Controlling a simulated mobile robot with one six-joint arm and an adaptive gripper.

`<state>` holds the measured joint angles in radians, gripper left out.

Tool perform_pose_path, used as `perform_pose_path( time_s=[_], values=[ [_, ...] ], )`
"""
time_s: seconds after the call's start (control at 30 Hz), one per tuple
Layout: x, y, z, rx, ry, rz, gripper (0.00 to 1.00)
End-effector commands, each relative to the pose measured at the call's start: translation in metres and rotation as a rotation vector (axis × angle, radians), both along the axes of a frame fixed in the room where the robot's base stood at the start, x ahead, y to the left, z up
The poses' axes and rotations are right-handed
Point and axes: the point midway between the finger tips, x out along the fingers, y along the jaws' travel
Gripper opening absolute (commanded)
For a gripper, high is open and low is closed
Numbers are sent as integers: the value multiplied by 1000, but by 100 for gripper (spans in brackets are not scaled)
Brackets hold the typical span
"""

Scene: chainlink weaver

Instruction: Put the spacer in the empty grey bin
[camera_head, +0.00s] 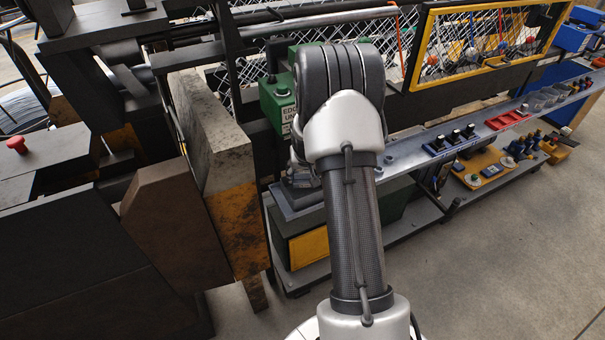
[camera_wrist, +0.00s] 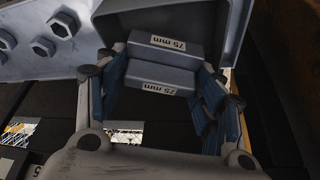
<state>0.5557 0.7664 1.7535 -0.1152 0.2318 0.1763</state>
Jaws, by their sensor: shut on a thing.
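In the wrist view my gripper (camera_wrist: 160,72) is shut on a grey spacer block (camera_wrist: 140,77) marked "75 mm". The blue-padded fingers stand on its left and right sides. A second face marked "75 mm" (camera_wrist: 142,48) lies just beyond the first; I cannot tell whether it is the same block or another one. A grey bin (camera_wrist: 240,45) with raised walls is behind the block at the top of the view. I cannot tell how deep in it the block is. In the head view my arm hides the spacer and most of the gripper.
A grey rail with hex bolts (camera_wrist: 63,25) is at upper left in the wrist view. In the head view, a narrow shelf (camera_head: 405,160) runs right, bearing a red tray (camera_head: 507,119) and clear cups (camera_head: 541,100). A green box (camera_head: 279,103) and dark machine frame stand close to my arm.

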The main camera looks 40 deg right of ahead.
Motion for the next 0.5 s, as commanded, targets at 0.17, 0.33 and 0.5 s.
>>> perform_pose_path(
  time_s=[0.17,0.33,0.5],
  values=[
    [-4,-2,-24,0,-1,-4,29],
    [-4,-3,-21,-1,-2,-4,29],
    [-4,-2,-26,-1,-2,-4,29]
  ],
)
